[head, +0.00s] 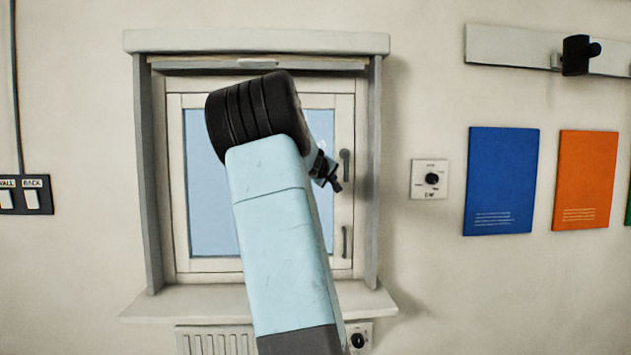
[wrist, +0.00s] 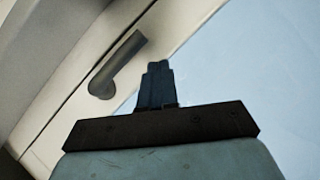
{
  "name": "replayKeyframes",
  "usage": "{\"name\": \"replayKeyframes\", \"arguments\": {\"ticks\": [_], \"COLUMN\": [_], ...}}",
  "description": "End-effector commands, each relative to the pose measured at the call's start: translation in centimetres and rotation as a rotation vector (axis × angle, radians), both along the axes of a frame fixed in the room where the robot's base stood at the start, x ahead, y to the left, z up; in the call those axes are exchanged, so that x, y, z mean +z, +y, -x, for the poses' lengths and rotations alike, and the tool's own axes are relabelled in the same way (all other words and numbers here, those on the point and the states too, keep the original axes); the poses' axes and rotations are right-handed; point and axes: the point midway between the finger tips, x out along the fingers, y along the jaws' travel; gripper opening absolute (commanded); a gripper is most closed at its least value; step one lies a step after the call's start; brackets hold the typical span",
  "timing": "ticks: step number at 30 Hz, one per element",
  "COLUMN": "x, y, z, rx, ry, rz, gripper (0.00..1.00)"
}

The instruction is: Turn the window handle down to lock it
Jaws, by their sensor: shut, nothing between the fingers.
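The window (head: 215,200) is a pale frame with blue panes, and its sash looks closed. Two dark handles sit on its right stile: an upper handle (head: 345,160) and a lower handle (head: 344,242), both roughly upright. My gripper (head: 337,186) is shut and empty, just left of the upper handle's lower part. In the wrist view one dark handle (wrist: 117,65) lies slanted on the frame, with its round base at lower left. My gripper's fingers (wrist: 157,68) are together to the right of it, with a gap between. My arm hides the middle of the window.
A window sill (head: 180,303) juts out below, over a radiator (head: 215,341) with a knob (head: 358,340). A wall dial (head: 431,180) is right of the window. Blue (head: 501,180) and orange (head: 585,180) panels hang further right, below a rail with a black hook (head: 577,55).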

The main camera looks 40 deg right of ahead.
Motion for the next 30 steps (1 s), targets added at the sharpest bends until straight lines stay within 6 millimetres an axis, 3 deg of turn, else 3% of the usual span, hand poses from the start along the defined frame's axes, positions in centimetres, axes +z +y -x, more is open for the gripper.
{"name": "replayKeyframes", "arguments": {"ticks": [30], "x": [0.1], "y": [8.2], "z": [3.1], "rx": [-0.008], "ry": [-0.002], "rz": [-0.001], "gripper": [0.00]}}
